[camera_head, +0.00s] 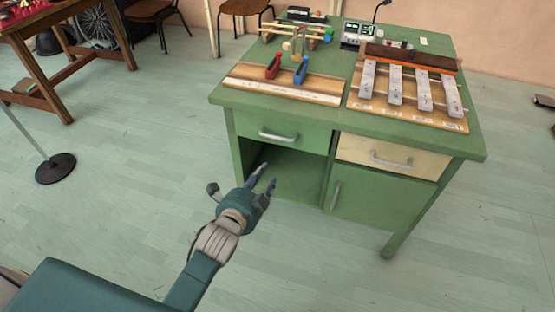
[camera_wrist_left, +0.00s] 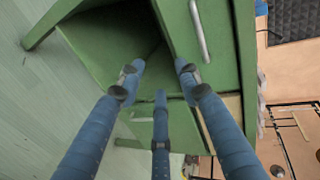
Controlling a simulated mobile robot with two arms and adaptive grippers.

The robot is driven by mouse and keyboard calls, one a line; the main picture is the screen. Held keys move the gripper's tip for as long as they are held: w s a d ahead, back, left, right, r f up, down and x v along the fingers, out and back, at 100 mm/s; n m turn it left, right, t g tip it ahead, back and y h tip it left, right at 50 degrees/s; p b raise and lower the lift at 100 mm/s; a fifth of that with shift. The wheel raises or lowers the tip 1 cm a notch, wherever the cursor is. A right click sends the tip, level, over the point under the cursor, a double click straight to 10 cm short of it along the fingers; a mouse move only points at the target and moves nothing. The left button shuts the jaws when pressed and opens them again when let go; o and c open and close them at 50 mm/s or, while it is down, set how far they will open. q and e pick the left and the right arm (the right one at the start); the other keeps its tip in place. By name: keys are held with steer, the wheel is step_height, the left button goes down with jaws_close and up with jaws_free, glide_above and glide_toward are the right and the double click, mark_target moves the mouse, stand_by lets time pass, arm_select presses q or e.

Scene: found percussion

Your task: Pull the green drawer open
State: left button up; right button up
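The green drawer (camera_head: 262,124) is at the upper left of the green desk's front and looks shut. Its grey bar handle (camera_head: 279,137) faces me; in the left wrist view the handle (camera_wrist_left: 200,30) shows at the top, right of centre. My left gripper (camera_head: 264,178) is in front of the open space under the drawer, lower than the handle and apart from it. In the left wrist view its blue fingers (camera_wrist_left: 158,82) are spread with nothing between them. My right gripper is in neither view.
Right of the green drawer are a cream drawer (camera_head: 360,152) and a green cupboard door (camera_head: 370,195). The desktop (camera_head: 335,112) holds metal bars on wood, clamps and a small device. A stand base (camera_head: 55,168) is on the floor at left; the floor before the desk is clear.

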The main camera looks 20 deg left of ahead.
arm_select(q)
step_height(320, 180, up, 5)
steer(key=m+t, duration=0.1)
steer(key=r+b+x, duration=0.1)
steer(key=b+x, duration=0.1)
steer(key=x, duration=0.9)
steer(key=shift+w+r+m, duration=0.2)
steer(key=shift+w+m, duration=0.05)
steer(key=shift+m, duration=0.05)
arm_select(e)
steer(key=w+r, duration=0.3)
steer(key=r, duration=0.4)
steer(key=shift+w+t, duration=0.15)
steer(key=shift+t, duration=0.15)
arm_select(q)
jaws_close()
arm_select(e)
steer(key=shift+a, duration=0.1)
